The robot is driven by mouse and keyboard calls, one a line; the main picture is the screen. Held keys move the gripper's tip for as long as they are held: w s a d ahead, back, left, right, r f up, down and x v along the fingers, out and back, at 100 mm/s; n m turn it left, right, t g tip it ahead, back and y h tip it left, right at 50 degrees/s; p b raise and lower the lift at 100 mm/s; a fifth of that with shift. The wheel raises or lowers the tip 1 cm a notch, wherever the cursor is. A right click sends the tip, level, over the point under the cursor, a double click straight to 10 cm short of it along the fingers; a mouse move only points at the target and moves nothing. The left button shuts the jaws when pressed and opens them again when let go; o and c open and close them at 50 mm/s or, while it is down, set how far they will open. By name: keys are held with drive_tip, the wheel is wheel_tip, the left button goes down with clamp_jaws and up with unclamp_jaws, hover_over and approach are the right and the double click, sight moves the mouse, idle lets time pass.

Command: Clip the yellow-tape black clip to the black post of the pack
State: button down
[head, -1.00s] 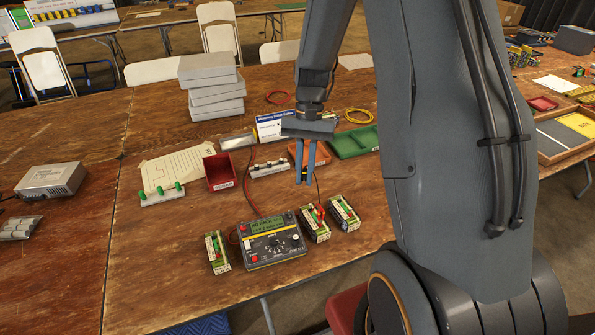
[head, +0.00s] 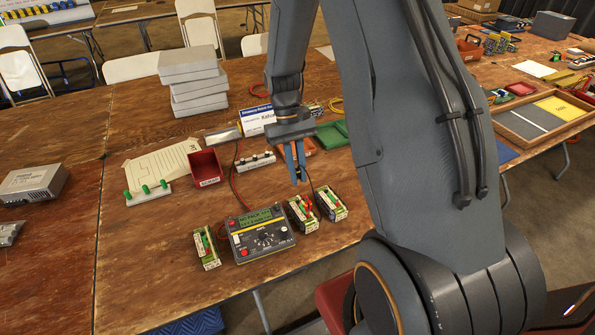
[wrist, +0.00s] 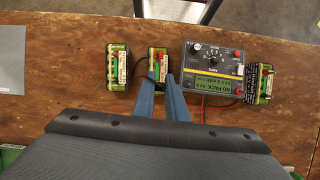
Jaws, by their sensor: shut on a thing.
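My gripper (head: 297,182) points down above the table, just behind the middle pack (head: 303,213). In the wrist view its blue fingers (wrist: 164,92) are close together beside that pack (wrist: 157,66). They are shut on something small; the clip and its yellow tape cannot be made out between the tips. A dark lead (wrist: 147,82) loops by the fingertips. A red clip sits on the middle pack. The pack's black post is too small to tell. The charger (head: 262,236) stands left of this pack in the head view; its display reads "NO PACK" in the wrist view.
Other packs stand right (head: 331,203) of the middle one and left (head: 206,249) of the charger. Behind are a red bin (head: 205,168), a white terminal strip (head: 256,162) and stacked grey boxes (head: 192,80). The table front is clear.

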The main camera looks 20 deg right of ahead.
drive_tip(key=shift+f, duration=0.1)
drive_tip(key=shift+f+b, duration=1.5)
drive_tip(key=shift+f, duration=1.95)
drive_tip(key=shift+f+p, duration=0.2)
drive_tip(key=shift+p, duration=0.1)
drive_tip(key=c, duration=1.7)
unclamp_jaws()
drive_tip(key=shift+o, duration=0.3)
drive_tip(key=shift+o, duration=0.8)
